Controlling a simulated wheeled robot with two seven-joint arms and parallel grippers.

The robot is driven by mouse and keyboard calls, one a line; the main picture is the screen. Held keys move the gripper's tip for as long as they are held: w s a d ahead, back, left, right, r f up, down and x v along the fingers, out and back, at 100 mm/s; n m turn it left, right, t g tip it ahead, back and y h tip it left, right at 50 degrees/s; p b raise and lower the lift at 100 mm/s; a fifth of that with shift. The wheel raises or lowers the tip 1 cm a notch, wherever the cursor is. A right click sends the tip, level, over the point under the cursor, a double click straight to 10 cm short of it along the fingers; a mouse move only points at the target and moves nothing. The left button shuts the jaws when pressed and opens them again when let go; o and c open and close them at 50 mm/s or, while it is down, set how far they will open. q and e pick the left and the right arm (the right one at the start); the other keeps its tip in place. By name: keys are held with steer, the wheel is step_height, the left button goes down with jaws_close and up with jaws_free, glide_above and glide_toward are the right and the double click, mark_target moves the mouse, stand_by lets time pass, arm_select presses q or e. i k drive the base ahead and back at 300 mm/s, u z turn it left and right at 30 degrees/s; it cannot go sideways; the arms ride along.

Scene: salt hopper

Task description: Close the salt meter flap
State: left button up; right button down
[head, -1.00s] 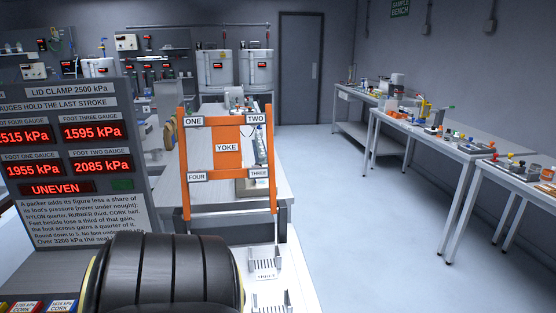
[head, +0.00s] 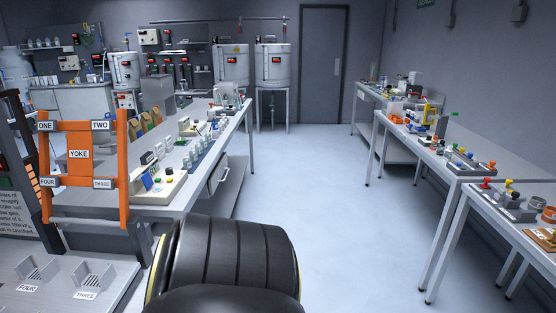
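I cannot make out a salt meter flap in the head view. Two pale round vessels stand against the back wall, the left vessel (head: 230,65) and the right vessel (head: 273,68), each with a small dark panel. The right one is on a tall frame. A smaller pale vessel (head: 125,72) stands further left. I cannot tell whether any of these is the salt hopper. Neither of my grippers is in view.
An orange yoke frame (head: 78,153) stands at near left. A long bench (head: 205,180) with jars and small devices lies behind it. Benches (head: 470,208) with small parts line the right. Open floor (head: 310,170) runs between them to a grey door (head: 325,60).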

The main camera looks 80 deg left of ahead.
mark_target(147, 180)
steer(key=i, duration=0.45)
steer(key=u, duration=2.9)
steer(key=i, duration=2.45)
steer(key=u, duration=2.35)
